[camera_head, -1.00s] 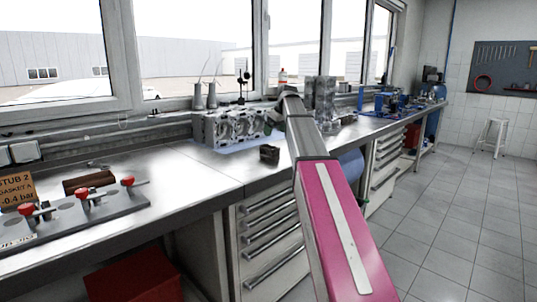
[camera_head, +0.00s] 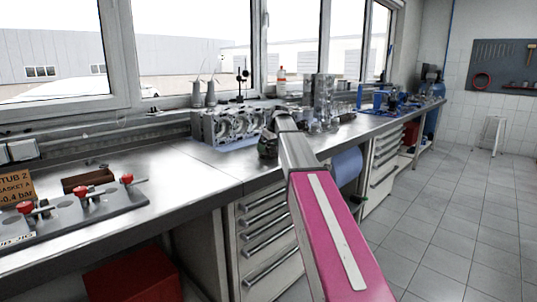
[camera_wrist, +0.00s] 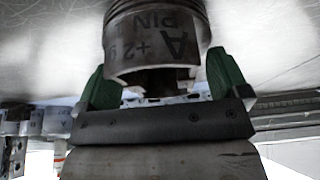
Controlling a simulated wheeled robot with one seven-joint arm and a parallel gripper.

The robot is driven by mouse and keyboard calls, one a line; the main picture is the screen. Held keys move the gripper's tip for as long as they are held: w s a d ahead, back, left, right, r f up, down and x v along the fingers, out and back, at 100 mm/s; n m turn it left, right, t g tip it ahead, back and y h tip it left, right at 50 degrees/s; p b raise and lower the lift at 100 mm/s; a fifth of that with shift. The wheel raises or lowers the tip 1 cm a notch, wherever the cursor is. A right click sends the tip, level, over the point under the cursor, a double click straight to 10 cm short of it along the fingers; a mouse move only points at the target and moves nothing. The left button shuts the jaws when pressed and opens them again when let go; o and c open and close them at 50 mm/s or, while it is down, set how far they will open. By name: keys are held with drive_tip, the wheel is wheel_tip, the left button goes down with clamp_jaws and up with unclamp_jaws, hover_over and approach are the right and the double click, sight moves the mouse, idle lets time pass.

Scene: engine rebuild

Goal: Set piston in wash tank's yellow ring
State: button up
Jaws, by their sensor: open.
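The piston is a grey metal cylinder (camera_wrist: 155,38) with ring grooves and dark lettering that includes "A" and "PIN". In the wrist view it stands between the two green fingers of my gripper (camera_wrist: 160,62). The fingers are apart, one on each side of it, and I cannot tell whether either touches it. In the head view the piston (camera_head: 267,151) is small and dark near the bench's front edge, partly hidden by my gripper. I cannot make out a wash tank or a yellow ring in either view.
An engine block (camera_head: 228,124) stands behind the piston on the steel bench (camera_head: 185,172). A tall metal part (camera_head: 322,100) stands beyond my arm. At left are a fixture with red-knobbed clamps (camera_head: 82,200) and a brown block (camera_head: 88,180). Bare bench lies between the fixture and piston.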

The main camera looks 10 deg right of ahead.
drive_tip(key=shift+c, duration=0.3)
drive_tip(key=c, duration=1.3)
drive_tip(key=shift+r, duration=0.1)
